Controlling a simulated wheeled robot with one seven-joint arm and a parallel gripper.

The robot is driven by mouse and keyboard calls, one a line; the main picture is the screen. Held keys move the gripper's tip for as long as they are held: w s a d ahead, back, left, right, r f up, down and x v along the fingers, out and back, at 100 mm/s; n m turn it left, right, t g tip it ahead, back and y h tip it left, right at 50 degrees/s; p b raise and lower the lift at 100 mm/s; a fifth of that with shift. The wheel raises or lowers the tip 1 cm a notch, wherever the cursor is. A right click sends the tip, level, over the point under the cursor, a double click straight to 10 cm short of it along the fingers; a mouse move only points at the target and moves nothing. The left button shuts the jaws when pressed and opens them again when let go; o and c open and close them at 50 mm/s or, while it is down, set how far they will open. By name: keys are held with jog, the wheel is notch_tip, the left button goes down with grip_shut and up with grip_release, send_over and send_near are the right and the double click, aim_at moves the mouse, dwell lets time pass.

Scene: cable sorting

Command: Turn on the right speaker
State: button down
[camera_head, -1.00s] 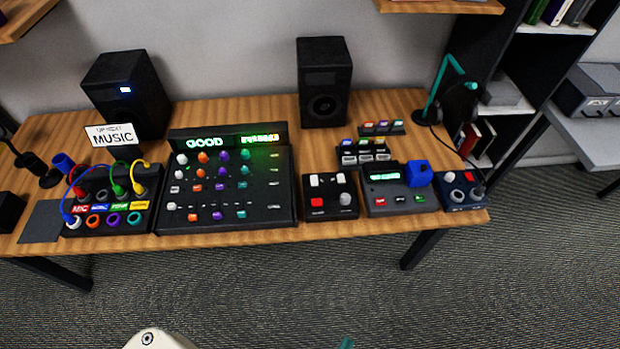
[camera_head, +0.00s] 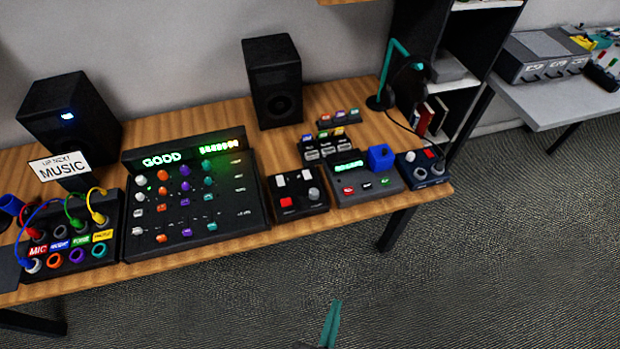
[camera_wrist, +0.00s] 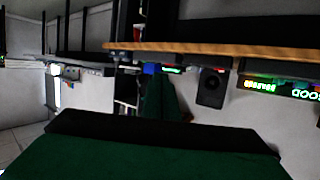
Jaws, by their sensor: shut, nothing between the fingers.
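The right speaker (camera_head: 272,82) is a black box standing upright at the back of the wooden desk, with no lit light on its front. It also shows in the wrist view (camera_wrist: 210,88), which looks upside down. The left speaker (camera_head: 69,118) at the back left has a lit blue-white light on its front. My gripper (camera_head: 331,322) shows as thin teal fingers at the bottom of the head view, over the floor and well in front of the desk. It is shut and empty, touching nothing.
A mixer (camera_head: 190,195) with a green "GOOD" display fills the desk's middle. A patch box with cables (camera_head: 70,232) and a "MUSIC" sign (camera_head: 62,166) are left. Small control boxes (camera_head: 296,192) and a teal headphone stand (camera_head: 379,100) are right. Carpet in front is clear.

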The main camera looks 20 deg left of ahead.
jog(key=w+a+f+n+g+y, duration=0.1)
jog(key=w+a+y, duration=0.15)
jog(key=w, duration=0.65)
jog(key=w+a+f+n+y, duration=0.1)
jog(key=w+a, duration=0.2)
jog(key=w, duration=0.6)
jog(key=w+a+r+n+g+y, duration=0.1)
jog(key=w+a+r+n+y, duration=0.1)
jog(key=w+a+r, duration=0.1)
jog(key=w+a+r+n+g+y, duration=0.1)
jog(key=w+a+r, duration=0.3)
jog(key=w, duration=0.4)
jog(key=shift+a+r+n+y, duration=0.15)
jog(key=shift+r+n+y, duration=0.25)
jog(key=shift+n+y, duration=0.4)
send_over(310, 185)
notch_tip(310, 185, down, 4)
jog(key=shift+w+r, duration=0.15)
jog(key=shift+r, duration=0.1)
notch_tip(310, 185, down, 2)
jog(key=shift+f, duration=1.05)
